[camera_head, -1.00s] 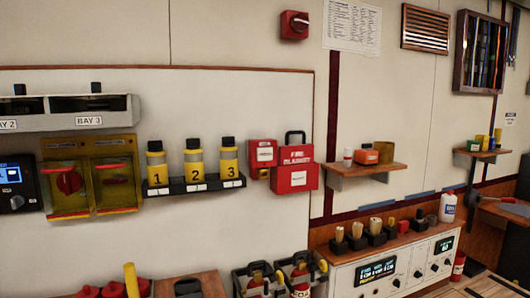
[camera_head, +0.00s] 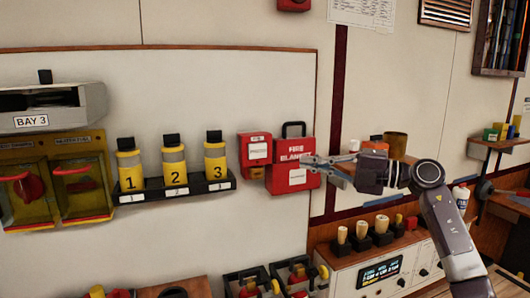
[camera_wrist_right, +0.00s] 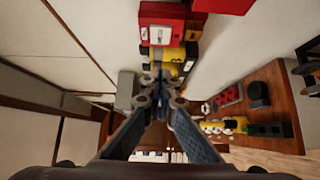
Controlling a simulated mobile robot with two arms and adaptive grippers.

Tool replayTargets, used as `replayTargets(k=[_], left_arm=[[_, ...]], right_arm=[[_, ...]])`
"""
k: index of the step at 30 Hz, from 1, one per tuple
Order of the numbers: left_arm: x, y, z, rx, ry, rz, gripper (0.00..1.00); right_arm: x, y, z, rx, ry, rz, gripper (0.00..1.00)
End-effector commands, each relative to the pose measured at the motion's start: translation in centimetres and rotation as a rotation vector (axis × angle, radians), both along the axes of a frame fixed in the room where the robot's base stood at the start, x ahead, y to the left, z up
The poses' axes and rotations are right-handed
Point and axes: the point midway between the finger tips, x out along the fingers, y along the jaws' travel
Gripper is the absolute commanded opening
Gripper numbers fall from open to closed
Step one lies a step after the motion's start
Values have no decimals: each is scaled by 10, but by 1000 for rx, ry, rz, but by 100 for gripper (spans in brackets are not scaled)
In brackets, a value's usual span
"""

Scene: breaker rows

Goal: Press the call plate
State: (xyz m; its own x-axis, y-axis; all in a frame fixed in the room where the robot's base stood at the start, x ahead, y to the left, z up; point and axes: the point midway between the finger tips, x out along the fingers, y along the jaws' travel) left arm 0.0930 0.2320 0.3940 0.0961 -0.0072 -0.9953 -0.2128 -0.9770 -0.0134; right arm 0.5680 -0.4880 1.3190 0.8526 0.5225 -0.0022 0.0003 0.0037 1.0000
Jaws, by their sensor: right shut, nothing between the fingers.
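No plate with a readable "call" label shows. A red wall box with a white label (camera_head: 256,150) hangs left of the fire blanket box, its small print unreadable. A red box with a white label also shows at the top of the right wrist view (camera_wrist_right: 160,33). My right gripper (camera_head: 306,160) is shut and empty, its tips in front of the fire blanket box; contact cannot be told. In the right wrist view its tips (camera_wrist_right: 160,78) are together. My left gripper is out of view.
The red fire blanket box (camera_head: 297,180) is partly covered by my right gripper. Yellow numbered canisters (camera_head: 174,175) stand in a black rack to the left. A small shelf (camera_head: 338,180) is partly behind my right arm. A white console (camera_head: 345,278) stands below.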

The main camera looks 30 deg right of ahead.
Motion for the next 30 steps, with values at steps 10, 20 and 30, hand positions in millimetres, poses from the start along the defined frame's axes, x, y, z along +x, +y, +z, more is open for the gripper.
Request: replayTargets(k=[10,20,30], left_arm=[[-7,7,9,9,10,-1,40],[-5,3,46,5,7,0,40],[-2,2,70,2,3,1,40]], right_arm=[[11,6,2,5,0,0,0],[69,43,7,8,-3,3,0],[115,45,3,7,-2,-1,0]])
